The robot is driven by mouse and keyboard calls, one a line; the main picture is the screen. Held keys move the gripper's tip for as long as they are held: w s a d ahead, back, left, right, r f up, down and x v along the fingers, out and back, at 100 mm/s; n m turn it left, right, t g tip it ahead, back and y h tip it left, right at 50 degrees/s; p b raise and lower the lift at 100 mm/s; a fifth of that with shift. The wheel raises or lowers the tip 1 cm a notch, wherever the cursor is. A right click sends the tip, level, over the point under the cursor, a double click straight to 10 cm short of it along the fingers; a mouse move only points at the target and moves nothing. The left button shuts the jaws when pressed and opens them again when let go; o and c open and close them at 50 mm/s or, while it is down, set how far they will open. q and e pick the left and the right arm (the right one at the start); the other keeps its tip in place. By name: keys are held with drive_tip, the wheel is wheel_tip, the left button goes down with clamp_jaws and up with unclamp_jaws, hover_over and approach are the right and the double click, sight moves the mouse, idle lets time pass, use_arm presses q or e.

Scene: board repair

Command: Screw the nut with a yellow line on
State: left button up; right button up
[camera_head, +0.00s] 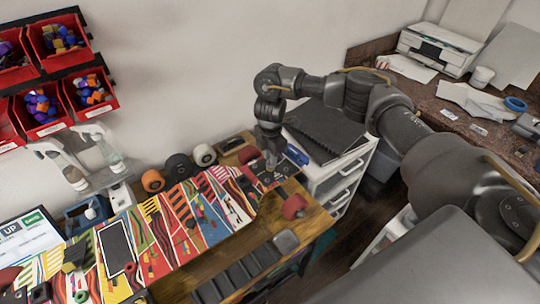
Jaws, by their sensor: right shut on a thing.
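A skateboard deck (215,207) with a bright multicolour pattern lies along the workbench. My right gripper (272,163) points down at the deck's far right end, by the dark patch (262,174) there. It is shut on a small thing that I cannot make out. The nut and its yellow line are too small or hidden to tell. A red wheel (294,206) sits at the deck's near right side. My left gripper is not in view.
Loose wheels, one orange (152,180) and one white (204,155), stand behind the deck. A blue object (296,155) is just right of my right gripper. A white drawer unit (340,180) with black folders stands beyond. Red bins (88,93) hang at upper left.

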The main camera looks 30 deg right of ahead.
drive_tip(key=shift+m, duration=1.2)
drive_tip(key=o, duration=1)
drive_tip(key=shift+c, duration=1)
wheel_tip(320, 180, up, 8)
drive_tip(key=p, duration=0.8)
drive_tip(key=shift+f, duration=0.2)
drive_tip(key=shift+f, duration=0.1)
